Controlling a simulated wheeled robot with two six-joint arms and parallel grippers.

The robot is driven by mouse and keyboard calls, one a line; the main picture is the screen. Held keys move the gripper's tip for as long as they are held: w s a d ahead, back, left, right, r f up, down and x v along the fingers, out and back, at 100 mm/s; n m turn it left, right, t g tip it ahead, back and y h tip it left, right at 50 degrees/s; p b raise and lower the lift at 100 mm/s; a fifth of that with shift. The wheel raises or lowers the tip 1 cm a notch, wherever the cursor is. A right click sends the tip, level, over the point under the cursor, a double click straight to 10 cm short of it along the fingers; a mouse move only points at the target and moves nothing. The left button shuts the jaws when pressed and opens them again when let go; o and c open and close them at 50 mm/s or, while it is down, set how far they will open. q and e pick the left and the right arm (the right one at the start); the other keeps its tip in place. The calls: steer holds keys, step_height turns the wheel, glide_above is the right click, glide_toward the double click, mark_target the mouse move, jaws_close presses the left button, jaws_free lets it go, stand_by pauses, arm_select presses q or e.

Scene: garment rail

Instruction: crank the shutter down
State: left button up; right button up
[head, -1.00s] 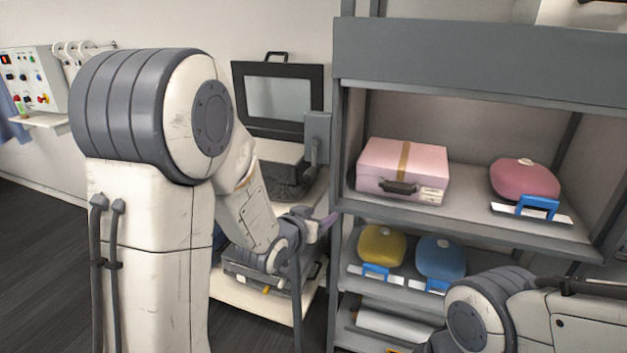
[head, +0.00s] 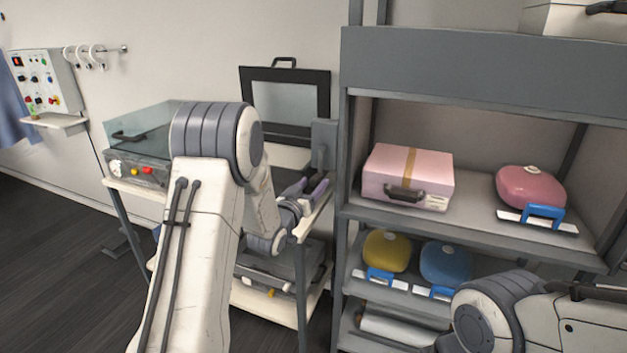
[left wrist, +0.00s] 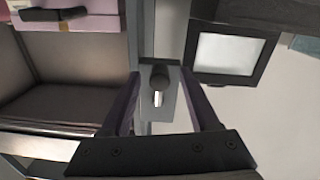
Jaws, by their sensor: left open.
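The crank (head: 321,142) is a grey box with a handle on the left post of the shelf unit. In the left wrist view its dark round knob (left wrist: 159,79) shows between my fingers, apart from both. The grey panel (head: 480,72) across the top of the shelf opening looks like the shutter housing. The opening below it is uncovered. My left gripper (head: 313,190) is open and empty, below the crank in the head view; its purple fingers also show in the left wrist view (left wrist: 160,103). My right gripper is out of view.
The shelves hold a pink case (head: 408,178), a pink bag (head: 530,187), a yellow bag (head: 386,250) and a blue bag (head: 445,262). A trolley (head: 270,300) stands left of the shelf unit, close to my left arm. A framed panel (head: 285,98) is behind the crank.

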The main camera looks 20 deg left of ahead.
arm_select(q)
steer(key=shift+w, duration=0.5)
steer(key=shift+c, duration=0.4)
jaws_close()
stand_by(0.8)
